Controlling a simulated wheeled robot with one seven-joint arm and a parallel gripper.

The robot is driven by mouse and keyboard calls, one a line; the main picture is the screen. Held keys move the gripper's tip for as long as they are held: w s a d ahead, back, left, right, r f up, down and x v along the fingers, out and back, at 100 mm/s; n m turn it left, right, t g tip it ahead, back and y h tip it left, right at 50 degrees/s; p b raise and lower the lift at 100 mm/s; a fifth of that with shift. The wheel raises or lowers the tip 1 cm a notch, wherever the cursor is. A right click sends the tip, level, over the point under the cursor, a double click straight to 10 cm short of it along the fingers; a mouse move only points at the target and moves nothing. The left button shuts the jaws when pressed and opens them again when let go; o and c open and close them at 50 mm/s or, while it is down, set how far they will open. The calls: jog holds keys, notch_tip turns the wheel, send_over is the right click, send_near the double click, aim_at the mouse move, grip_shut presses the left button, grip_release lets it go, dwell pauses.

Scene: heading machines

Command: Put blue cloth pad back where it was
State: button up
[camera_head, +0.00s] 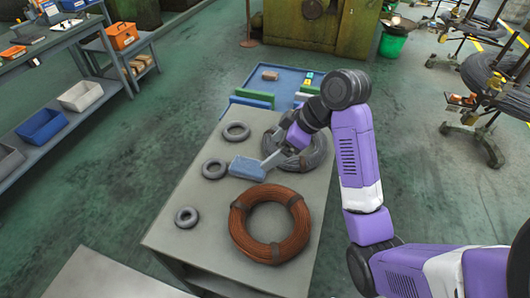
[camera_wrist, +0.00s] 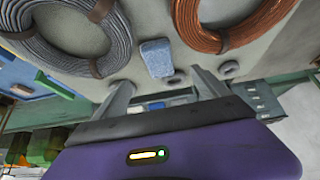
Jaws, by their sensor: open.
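The blue cloth pad (camera_head: 247,167) is on the grey table top (camera_head: 190,245), between the small dark coils and the large grey coil. In the wrist view, the pad (camera_wrist: 156,57) shows just beyond and between my fingertips. My gripper (camera_head: 266,160) is low over the table beside the pad, its jaws apart. In the wrist view, my gripper (camera_wrist: 163,82) shows its two fingers spread with nothing clamped between them. I cannot tell the exact gap between the fingertips and the pad.
A large copper coil (camera_head: 240,221) lies at the table's front. A grey wire coil (camera_head: 317,157) lies partly under my arm. Small dark rings (camera_head: 214,168) lie along the left side. A blue table (camera_head: 292,79) with blocks stands behind. Shelving with bins (camera_head: 41,126) is at left.

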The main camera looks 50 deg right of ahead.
jog(key=b, duration=0.6)
send_near(252, 166)
jog(key=f, duration=0.1)
jog(key=s+f, duration=0.1)
jog(key=f, duration=0.1)
jog(key=shift+f+t, duration=0.15)
jog(key=shift+t, duration=0.25)
jog(key=shift+w+d+f+t+y+b, duration=0.2)
jog(key=shift+f+t+y+b, duration=0.2)
jog(key=shift+b, duration=0.8)
jog(key=shift+d+r, duration=0.1)
jog(key=shift+d+r+t, duration=0.1)
jog(key=shift+r+t, duration=0.25)
jog(key=shift+t, duration=0.05)
jog(key=shift+w, duration=0.3)
jog(key=shift+a+p+x, duration=0.2)
jog(key=shift+p+x, duration=0.05)
jog(key=shift+x, duration=1.55)
jog(key=shift+a+p+x, duration=0.2)
jog(key=shift+a+x, duration=0.05)
jog(key=shift+x, duration=1.5)
jog(key=shift+s, duration=0.15)
jog(key=c, duration=1.6)
jog(key=shift+r, duration=0.15)
